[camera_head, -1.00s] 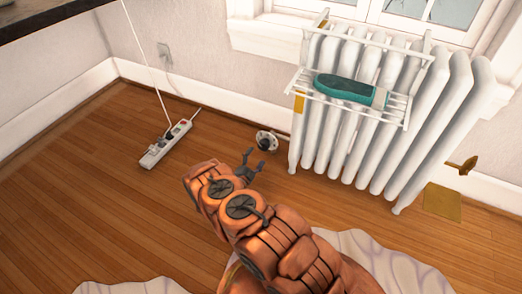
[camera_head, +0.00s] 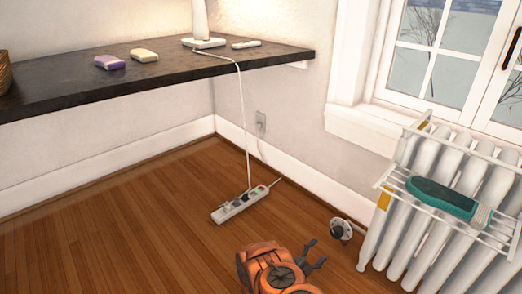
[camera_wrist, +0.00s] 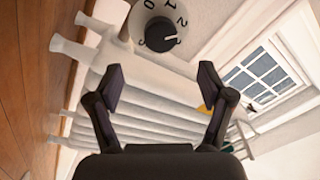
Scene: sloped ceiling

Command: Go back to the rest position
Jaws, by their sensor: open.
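My gripper (camera_head: 314,256) is low in the head view, at the end of my orange arm, above the wooden floor. It is open and empty. In the wrist view the two fingers of my gripper (camera_wrist: 158,85) stand wide apart with the white radiator (camera_wrist: 150,100) beyond them. A numbered dial (camera_wrist: 160,24) shows at the top of that view, apart from the fingers. In the head view the radiator valve (camera_head: 341,228) is a little to the right of my gripper.
A dark shelf (camera_head: 150,78) on the left bears a purple item (camera_head: 109,62), a yellow item (camera_head: 144,55) and a white lamp base (camera_head: 203,43). A power strip (camera_head: 240,203) lies on the floor (camera_head: 110,235). A teal brush-like object (camera_head: 441,197) rests on the radiator rack.

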